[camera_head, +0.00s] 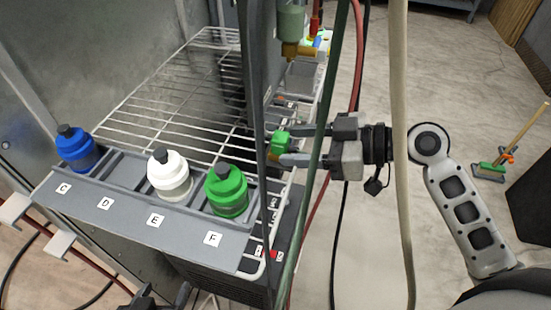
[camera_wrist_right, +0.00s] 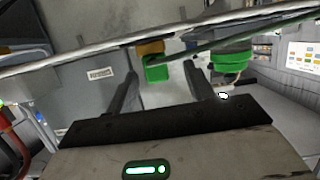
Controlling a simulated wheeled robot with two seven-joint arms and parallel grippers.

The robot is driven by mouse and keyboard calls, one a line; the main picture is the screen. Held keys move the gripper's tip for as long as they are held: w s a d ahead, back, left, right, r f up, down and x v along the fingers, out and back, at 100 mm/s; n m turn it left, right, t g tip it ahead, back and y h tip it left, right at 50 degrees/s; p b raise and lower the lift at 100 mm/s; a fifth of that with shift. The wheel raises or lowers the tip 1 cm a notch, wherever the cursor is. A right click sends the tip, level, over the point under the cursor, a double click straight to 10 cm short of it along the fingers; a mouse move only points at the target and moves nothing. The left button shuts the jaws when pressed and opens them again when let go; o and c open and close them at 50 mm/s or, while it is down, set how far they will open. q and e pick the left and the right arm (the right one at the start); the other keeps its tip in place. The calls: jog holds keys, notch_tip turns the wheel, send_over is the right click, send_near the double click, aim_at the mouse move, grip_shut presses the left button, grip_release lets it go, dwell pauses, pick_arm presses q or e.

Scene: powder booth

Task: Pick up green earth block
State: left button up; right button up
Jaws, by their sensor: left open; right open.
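A small green block (camera_head: 279,143) is at the right edge of the wire rack in the head view, with a yellowish part beside it. In the right wrist view, the green block (camera_wrist_right: 157,70) shows below a yellow-orange part, between the two fingers. My right gripper (camera_head: 286,145) comes in from the right, its open fingers on either side of the block. I cannot tell whether either finger touches it. My left gripper (camera_head: 164,296) is partly visible at the bottom edge, open and apart from the block.
A grey tray labelled C to F (camera_head: 130,217) holds a blue bottle (camera_head: 77,150), a white bottle (camera_head: 170,177) and a green bottle (camera_head: 227,192). The wire rack (camera_head: 170,100) behind it is largely bare. Hoses and a dark post hang close to my right gripper.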

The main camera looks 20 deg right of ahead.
aim_at(287, 145)
jog(key=x, duration=0.1)
jog(key=p+x, duration=0.1)
jog(key=x, duration=0.1)
jog(key=p+x, duration=0.1)
jog(key=shift+w+a+r, duration=0.15)
jog(key=shift+a, duration=0.3)
jog(key=shift+w+a, duration=0.1)
jog(key=shift+a, duration=0.15)
jog(key=c, duration=1)
